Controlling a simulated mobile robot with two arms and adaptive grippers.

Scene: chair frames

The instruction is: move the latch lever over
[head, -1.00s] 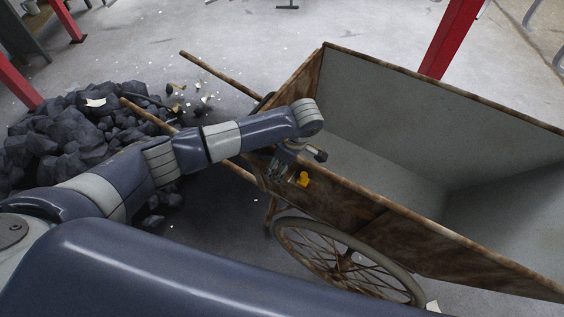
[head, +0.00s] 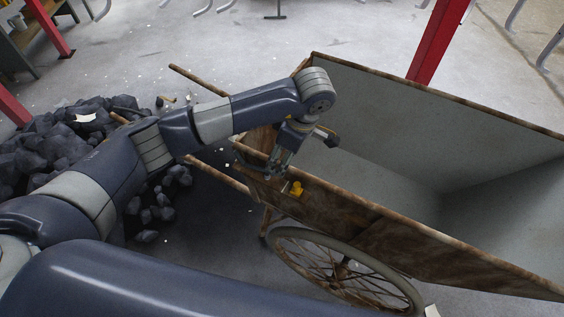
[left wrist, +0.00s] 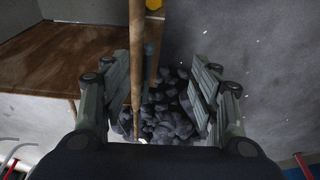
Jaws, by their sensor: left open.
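A small yellow piece (head: 296,188), apparently the latch lever's handle, is on the near rusty side of the cart, close to its left corner. In the left wrist view a yellow piece (left wrist: 153,4) shows at the top edge, with a grey bar below it. My left gripper (head: 278,166) points down at the cart's left corner, just left of the yellow piece. In the left wrist view its fingers (left wrist: 158,85) are spread, with a brown rail and the grey bar visible between them. I cannot tell whether they touch anything. My right gripper is not in view.
The rusty cart (head: 400,232) has an empty grey interior and a spoked wheel (head: 345,268). Its wooden handles (head: 200,80) reach left. A pile of dark coal (head: 60,150) lies on the floor at left. Red posts (head: 435,40) stand behind.

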